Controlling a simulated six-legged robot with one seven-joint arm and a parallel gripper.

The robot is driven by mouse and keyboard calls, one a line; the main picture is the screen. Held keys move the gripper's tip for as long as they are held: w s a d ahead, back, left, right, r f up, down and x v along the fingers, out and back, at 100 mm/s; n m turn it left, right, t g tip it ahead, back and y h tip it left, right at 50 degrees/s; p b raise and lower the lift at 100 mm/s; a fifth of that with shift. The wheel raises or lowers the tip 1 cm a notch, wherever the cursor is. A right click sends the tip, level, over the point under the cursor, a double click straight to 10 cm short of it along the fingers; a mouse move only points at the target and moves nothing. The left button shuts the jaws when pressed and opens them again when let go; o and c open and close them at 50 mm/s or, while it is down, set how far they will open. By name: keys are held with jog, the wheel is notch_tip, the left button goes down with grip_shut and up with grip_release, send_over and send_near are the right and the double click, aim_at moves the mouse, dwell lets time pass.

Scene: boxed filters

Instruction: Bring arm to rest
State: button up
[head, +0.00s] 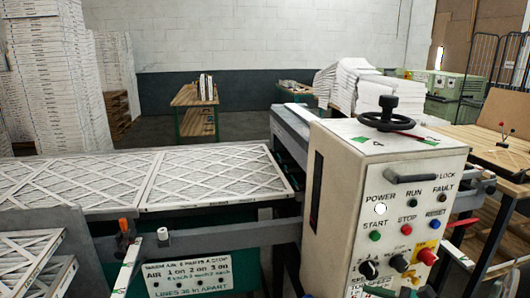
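The task names only my arm, and neither the arm nor my gripper shows in the head view. Whether the gripper is open or shut cannot be seen. In front of me stands a white control box (345,165) with a black handwheel (388,115) on top. Its face carries several coloured buttons, including a large red one (428,256) at the lower right.
Flat filters (215,176) lie on a bench at left, with more filters (30,265) at the lower left. Tall white stacks (50,85) stand behind. A wooden table (500,150) is at right. Open floor (240,127) shows around a small far table (195,97).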

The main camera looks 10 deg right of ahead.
jog(key=s+a+r+n+g+h, duration=0.1)
jog(key=s+a+n+g, duration=0.1)
jog(key=a+n+g, duration=0.3)
jog(key=s+a+n+g+h, duration=0.1)
jog(key=s+a+n+g, duration=0.2)
jog(key=a+n, duration=0.45)
notch_tip(320, 180, up, 7)
jog(key=s+a+n+t+h, duration=0.2)
jog(key=n+h, duration=0.5)
jog(key=n, duration=0.4)
jog(key=shift+s+a+h, duration=0.35)
jog(key=shift+s+h, duration=0.05)
jog(key=shift+n, duration=0.25)
